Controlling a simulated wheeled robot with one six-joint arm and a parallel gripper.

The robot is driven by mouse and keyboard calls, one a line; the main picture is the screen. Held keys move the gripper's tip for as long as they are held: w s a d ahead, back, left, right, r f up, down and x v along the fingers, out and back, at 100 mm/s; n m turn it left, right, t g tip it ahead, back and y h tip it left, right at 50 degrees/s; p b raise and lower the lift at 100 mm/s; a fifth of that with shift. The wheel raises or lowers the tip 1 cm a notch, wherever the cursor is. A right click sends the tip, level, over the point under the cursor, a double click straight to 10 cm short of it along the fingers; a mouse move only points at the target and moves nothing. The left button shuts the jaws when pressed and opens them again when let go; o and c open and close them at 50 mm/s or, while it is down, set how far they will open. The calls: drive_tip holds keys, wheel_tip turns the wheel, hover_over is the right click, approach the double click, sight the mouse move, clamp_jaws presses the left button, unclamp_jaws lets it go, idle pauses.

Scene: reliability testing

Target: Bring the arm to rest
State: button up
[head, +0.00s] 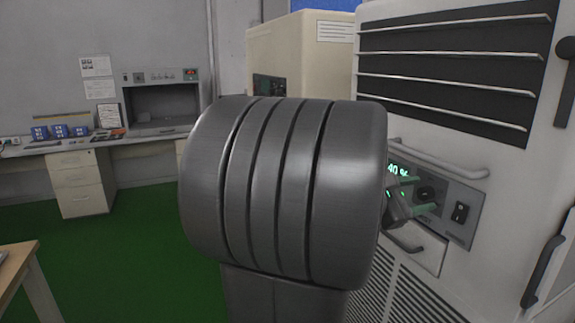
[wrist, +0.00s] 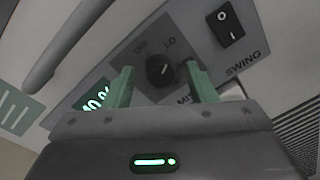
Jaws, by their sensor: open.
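I cannot tell whether the fingers touch the knob. In the head view my gripper (head: 408,194) shows in part beside the same panel, to the right of my large grey arm link, which hides most of the arm. The knob (head: 426,193) shows just past the fingers there.
The panel belongs to a large pale machine (head: 440,140) with handles (head: 440,162) and a black rocker switch (head: 460,212). A green display (wrist: 95,99) is partly hidden by a finger. A wooden table corner (head: 15,262) is at lower left. Green floor (head: 130,270) is clear at left.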

drive_tip(key=shift+w+r+n+p, duration=0.1)
drive_tip(key=shift+n+p, duration=1.35)
drive_tip(key=shift+p, duration=1.3)
drive_tip(key=shift+r+n+p, duration=0.1)
drive_tip(key=shift+n+p, duration=1.35)
drive_tip(key=shift+p, duration=1.25)
drive_tip(key=shift+f+n+p, duration=0.15)
drive_tip(key=shift+n+p, duration=0.55)
drive_tip(key=shift+p, duration=0.25)
drive_tip(key=shift+f, duration=0.1)
drive_tip(key=shift+a, duration=0.1)
